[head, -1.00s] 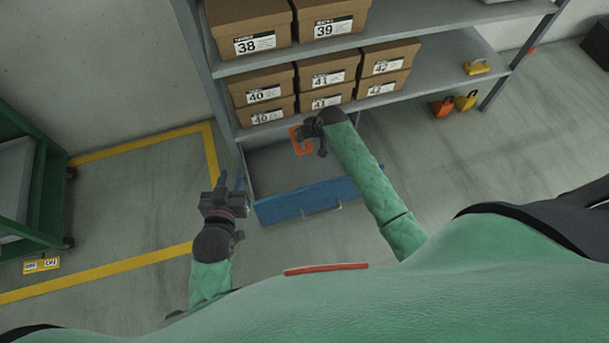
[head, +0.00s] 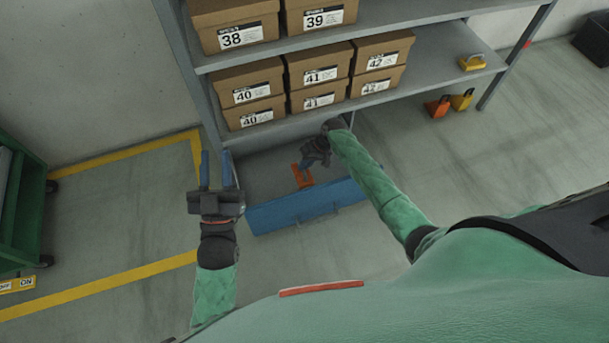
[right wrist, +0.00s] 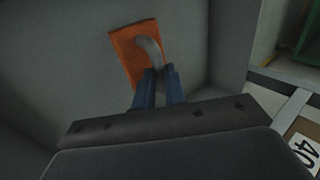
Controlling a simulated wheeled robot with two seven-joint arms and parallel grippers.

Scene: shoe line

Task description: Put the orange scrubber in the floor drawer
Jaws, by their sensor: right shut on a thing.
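The orange scrubber (head: 302,176) is a flat orange pad with a grey handle; the handle shows in the right wrist view (right wrist: 148,50). My right gripper (head: 307,163) is shut on the handle, with its blue fingers (right wrist: 157,82) around it. The scrubber is over the inside of the open floor drawer, and I cannot tell whether it touches the bottom. The drawer has a blue front (head: 290,210) and a grey inside, and sits under the shelf. My left gripper (head: 218,165) is open and empty, left of the drawer, its blue fingers apart.
A grey shelf rack (head: 440,62) with several brown shoe boxes (head: 320,75) stands above the drawer. A yellow scrubber (head: 472,62) lies on the shelf. Another orange scrubber (head: 438,107) and a yellow one (head: 462,100) are on the floor at right. A green cart (head: 25,205) stands at left.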

